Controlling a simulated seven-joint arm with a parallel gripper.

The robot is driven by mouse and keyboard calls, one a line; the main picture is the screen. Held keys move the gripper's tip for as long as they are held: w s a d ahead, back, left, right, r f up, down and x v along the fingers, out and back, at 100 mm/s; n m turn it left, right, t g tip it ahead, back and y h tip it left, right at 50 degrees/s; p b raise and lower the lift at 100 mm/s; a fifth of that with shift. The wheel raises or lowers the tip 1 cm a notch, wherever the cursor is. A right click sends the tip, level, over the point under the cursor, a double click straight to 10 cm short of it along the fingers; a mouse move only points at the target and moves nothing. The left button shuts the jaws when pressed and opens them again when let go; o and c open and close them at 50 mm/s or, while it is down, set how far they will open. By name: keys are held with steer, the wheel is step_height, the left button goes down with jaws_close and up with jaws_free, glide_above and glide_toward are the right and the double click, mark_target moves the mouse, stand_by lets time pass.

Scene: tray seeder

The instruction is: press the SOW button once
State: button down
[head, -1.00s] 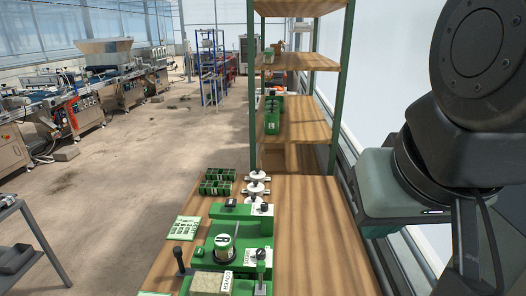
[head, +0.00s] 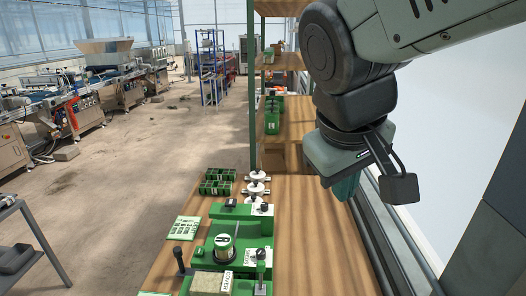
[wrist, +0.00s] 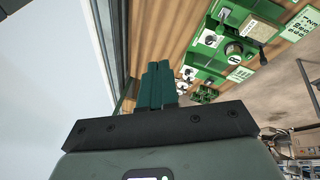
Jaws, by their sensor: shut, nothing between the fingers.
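The green tray seeder (head: 238,238) stands on the wooden bench at the lower middle of the head view. It carries a round cap marked R (head: 223,241) and a block with a white label that seems to read COVER (head: 226,283). I cannot tell which part is the SOW button. In the wrist view the seeder (wrist: 240,48) is at the upper right, beyond my fingers. My gripper (head: 347,188) hangs above the right edge of the bench, to the right of the seeder and apart from it. Its teal fingers (wrist: 160,82) are together and empty.
The wooden bench (head: 310,225) is bare to the right of the seeder. Small green trays (head: 218,182), a green printed card (head: 183,229) and a black-knobbed lever (head: 179,260) sit around the seeder. A shelf rack post (head: 254,120) rises behind; a window wall runs along the right.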

steer(key=w+a+f+n+h, duration=0.2)
steer(key=w+a+f+n, duration=0.1)
steer(key=w+a+n, duration=0.4)
steer(key=n+t, duration=0.4)
steer(key=n, duration=0.6)
glide_above(197, 253)
step_height(197, 253, down, 18)
steer(key=shift+s+f, duration=0.1)
steer(key=shift+f, duration=0.1)
steer(key=shift+f, duration=4.35)
steer(key=shift+d+f, duration=0.1)
steer(key=shift+f, duration=0.35)
